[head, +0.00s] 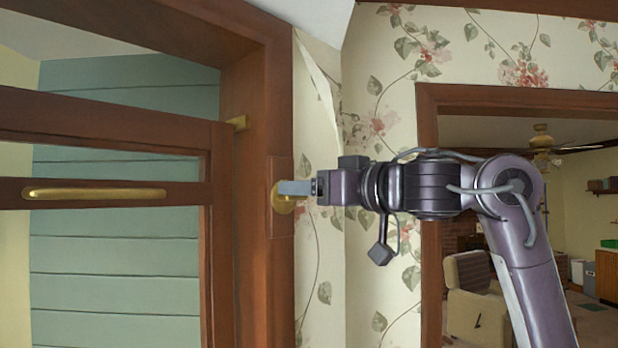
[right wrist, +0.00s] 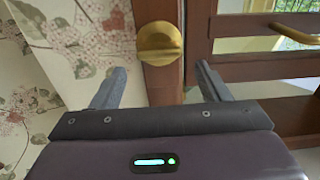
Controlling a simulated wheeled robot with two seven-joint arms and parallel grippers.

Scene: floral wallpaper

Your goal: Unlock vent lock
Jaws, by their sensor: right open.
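A round brass lock (head: 281,203) sits on the wooden frame plate beside the vent window. In the right wrist view the brass lock (right wrist: 160,43) shows a raised bar across its middle. My right gripper (head: 292,188) is level with the lock and partly covers it in the head view. In the right wrist view my right gripper (right wrist: 160,82) is open and empty, with the lock seen between and beyond its fingers. I cannot tell whether the fingers touch it. The vent window (head: 110,122) has a brown wooden sash and stands at the left. My left gripper is out of view.
A brass bar handle (head: 95,193) runs along the sash's middle rail. Floral wallpaper (head: 372,280) covers the wall to the right, then a doorway opens onto a room with an armchair (head: 473,300).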

